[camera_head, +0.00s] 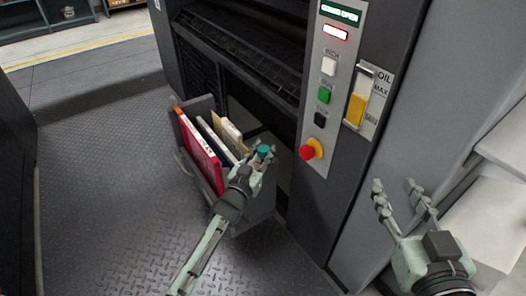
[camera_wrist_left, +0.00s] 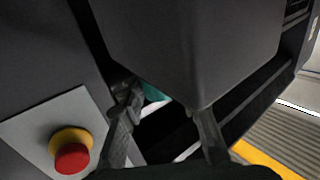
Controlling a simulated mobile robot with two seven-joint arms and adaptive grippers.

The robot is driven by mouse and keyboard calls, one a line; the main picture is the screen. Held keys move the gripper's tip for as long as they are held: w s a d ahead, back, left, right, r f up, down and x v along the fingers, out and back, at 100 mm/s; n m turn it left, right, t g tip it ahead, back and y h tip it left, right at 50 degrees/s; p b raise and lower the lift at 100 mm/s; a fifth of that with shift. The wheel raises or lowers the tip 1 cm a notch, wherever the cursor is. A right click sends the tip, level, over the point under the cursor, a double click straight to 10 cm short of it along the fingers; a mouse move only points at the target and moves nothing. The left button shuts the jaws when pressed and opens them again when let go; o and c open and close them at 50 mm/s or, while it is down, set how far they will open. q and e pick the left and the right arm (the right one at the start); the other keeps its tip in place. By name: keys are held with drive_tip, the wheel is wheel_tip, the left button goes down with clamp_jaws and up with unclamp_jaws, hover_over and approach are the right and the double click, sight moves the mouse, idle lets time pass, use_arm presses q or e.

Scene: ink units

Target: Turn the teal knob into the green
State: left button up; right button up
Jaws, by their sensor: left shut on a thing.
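The teal knob (camera_head: 264,151) is small and sits at the front right of the open dark bin, partly hidden by my left gripper. My left gripper (camera_head: 262,157) is shut on the knob, its fingers on either side. In the left wrist view a sliver of the teal knob (camera_wrist_left: 153,93) shows between the fingers of the left gripper (camera_wrist_left: 168,112), behind a dark grey block. No green zone around the knob can be made out. My right gripper (camera_head: 405,188) is open and empty at the lower right, in front of the machine.
The dark bin (camera_head: 181,163) holds a red folder (camera_head: 203,156) and several others. A control panel (camera_head: 312,183) carries a green button (camera_head: 324,95) and a red emergency stop (camera_head: 308,152), which is close by in the wrist view (camera_wrist_left: 72,158). Open tread-plate floor (camera_head: 100,190) lies left.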

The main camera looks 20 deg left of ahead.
use_arm(q)
drive_tip(key=shift+n+y, duration=0.3)
drive_tip(key=shift+y, duration=0.2)
drive_tip(key=o, duration=1.2)
drive_tip(key=shift+c, duration=0.2)
drive_tip(key=s, duration=1.2)
drive_tip(key=shift+a, duration=0.2)
